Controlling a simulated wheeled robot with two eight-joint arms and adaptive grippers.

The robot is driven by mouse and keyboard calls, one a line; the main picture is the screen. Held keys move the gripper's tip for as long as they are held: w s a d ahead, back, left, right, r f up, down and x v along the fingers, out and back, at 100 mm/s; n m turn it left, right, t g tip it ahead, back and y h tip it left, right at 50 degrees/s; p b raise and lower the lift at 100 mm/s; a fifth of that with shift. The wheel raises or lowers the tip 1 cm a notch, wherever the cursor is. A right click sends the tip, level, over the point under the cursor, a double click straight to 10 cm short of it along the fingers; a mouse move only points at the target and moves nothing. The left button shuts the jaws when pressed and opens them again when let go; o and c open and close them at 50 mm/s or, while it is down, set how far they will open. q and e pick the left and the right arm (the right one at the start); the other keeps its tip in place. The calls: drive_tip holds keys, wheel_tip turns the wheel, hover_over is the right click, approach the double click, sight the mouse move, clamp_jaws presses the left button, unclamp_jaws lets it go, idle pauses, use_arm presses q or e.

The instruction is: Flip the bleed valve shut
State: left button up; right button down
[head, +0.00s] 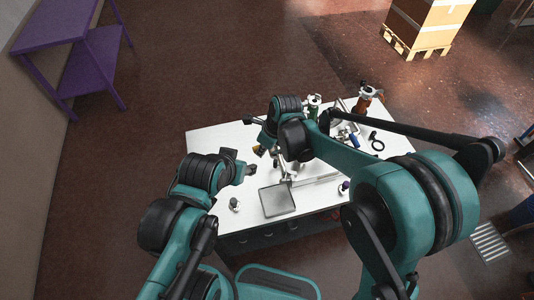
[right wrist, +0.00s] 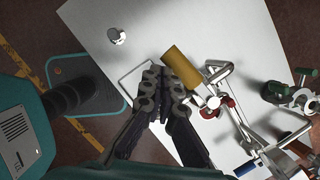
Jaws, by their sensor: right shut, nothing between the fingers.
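My right gripper (right wrist: 165,76) is shut and empty in the right wrist view, its fingertips beside a brass-coloured cylinder (right wrist: 183,66). Silver fittings (right wrist: 209,86) and a small red part (right wrist: 217,106) sit to the right of the fingertips, joined to metal pipework. In the head view my right wrist hides much of the apparatus. My left gripper (head: 248,170) is over the table's left part; its jaw opening is unclear.
A purple shelf (head: 62,32) and a boxed pallet (head: 425,25) stand well away.

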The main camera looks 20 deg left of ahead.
use_arm(q)
drive_tip(key=shift+f, duration=0.2)
use_arm(e)
drive_tip(key=shift+w+a, duration=0.4)
drive_tip(key=shift+a, duration=0.2)
drive_tip(key=shift+d, duration=0.1)
